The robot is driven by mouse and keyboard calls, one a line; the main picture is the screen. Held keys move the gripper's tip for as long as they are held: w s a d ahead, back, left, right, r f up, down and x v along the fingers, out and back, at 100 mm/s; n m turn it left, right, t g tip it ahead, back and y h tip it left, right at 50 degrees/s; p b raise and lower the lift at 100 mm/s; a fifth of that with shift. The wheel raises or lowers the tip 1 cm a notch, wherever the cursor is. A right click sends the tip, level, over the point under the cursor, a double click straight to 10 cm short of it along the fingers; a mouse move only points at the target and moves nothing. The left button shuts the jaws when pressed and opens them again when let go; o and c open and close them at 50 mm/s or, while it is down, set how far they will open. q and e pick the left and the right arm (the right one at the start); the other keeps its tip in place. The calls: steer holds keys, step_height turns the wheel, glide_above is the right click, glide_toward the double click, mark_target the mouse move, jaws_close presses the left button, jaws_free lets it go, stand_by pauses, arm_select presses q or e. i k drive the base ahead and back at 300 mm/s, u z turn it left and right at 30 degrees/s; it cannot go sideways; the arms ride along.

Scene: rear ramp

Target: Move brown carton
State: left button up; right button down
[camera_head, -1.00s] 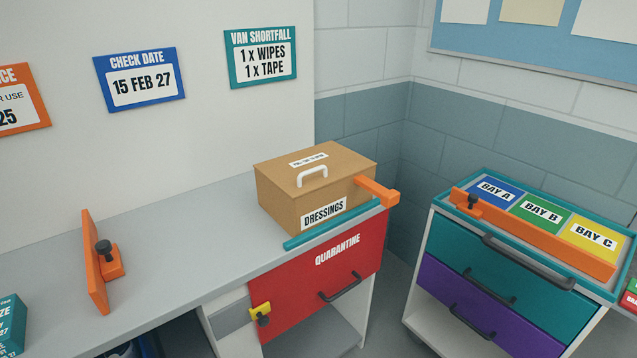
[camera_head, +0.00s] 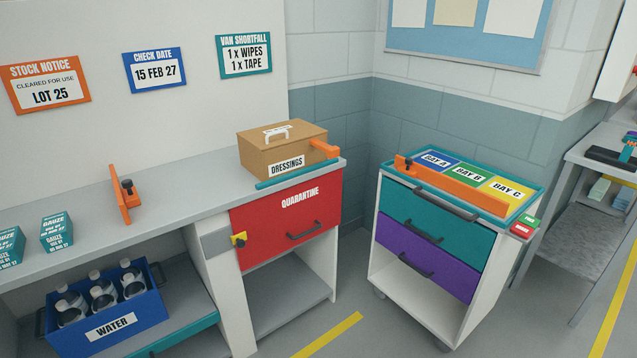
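The brown carton (camera_head: 263,148), labelled DRESSINGS, sits closed on the far right end of the grey counter. It has a white handle and a white label on its lid. A teal strip (camera_head: 298,174) runs along the counter edge in front of it. An orange bar (camera_head: 324,149) stands against its right side. Neither of my grippers shows in the head view.
A red QUARANTINE drawer (camera_head: 290,222) is below the carton. A trolley (camera_head: 448,225) with bays A, B and C stands to the right, with an orange bar (camera_head: 455,188) along its top. A blue WATER crate (camera_head: 108,328) holds bottles. Floor between is clear.

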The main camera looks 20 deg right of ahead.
mark_target(267, 165)
steer(key=z, duration=0.8)
steer(key=i, duration=0.95)
steer(key=u, duration=0.7)
steer(key=i, duration=0.6)
steer(key=u, duration=0.65)
